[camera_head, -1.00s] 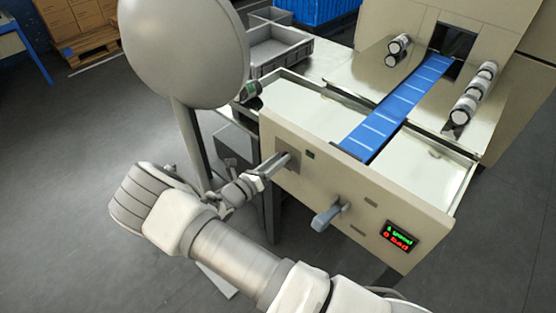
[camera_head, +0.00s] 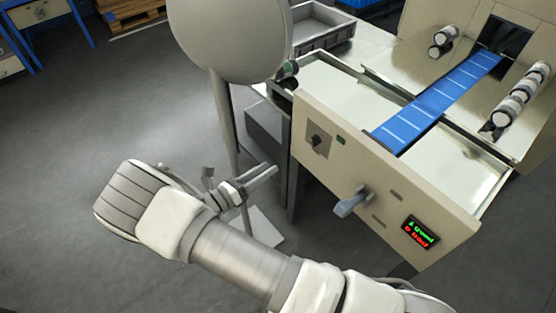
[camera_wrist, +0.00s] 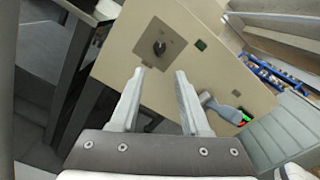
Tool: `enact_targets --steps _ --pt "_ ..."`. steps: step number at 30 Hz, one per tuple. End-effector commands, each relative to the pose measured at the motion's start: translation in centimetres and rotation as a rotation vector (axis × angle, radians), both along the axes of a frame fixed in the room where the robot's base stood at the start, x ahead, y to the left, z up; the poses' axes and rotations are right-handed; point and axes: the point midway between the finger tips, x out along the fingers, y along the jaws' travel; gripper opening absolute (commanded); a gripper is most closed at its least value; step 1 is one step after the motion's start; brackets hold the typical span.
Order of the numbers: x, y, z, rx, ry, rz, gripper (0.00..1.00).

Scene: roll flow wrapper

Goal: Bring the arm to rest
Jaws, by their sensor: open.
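My gripper (camera_head: 262,180) is in front of the machine's beige front panel (camera_head: 370,185), clear of it and empty. In the wrist view my gripper (camera_wrist: 158,88) shows two fingers spread apart with nothing between them. Beyond the fingertips is a dark round knob (camera_wrist: 159,48) on a grey square plate; the knob also shows in the head view (camera_head: 316,141). A grey lever handle (camera_head: 351,203) sticks out of the panel to the right of the knob. My arm reaches in from the bottom of the head view.
A blue belt (camera_head: 435,105) runs into the machine, with dark-and-white rolls (camera_head: 520,100) beside it. A lit display (camera_head: 420,232) sits on the panel's right. A large grey disc on a post (camera_head: 228,35) stands left of the machine. The floor at left (camera_head: 80,130) is clear.

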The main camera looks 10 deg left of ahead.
Motion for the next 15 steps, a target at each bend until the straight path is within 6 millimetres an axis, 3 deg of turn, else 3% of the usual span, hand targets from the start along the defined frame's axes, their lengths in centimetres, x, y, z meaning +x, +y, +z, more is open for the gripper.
enact_targets --steps 15 --pt "-0.74 0.73 0.00 0.001 -0.001 0.000 0.46"
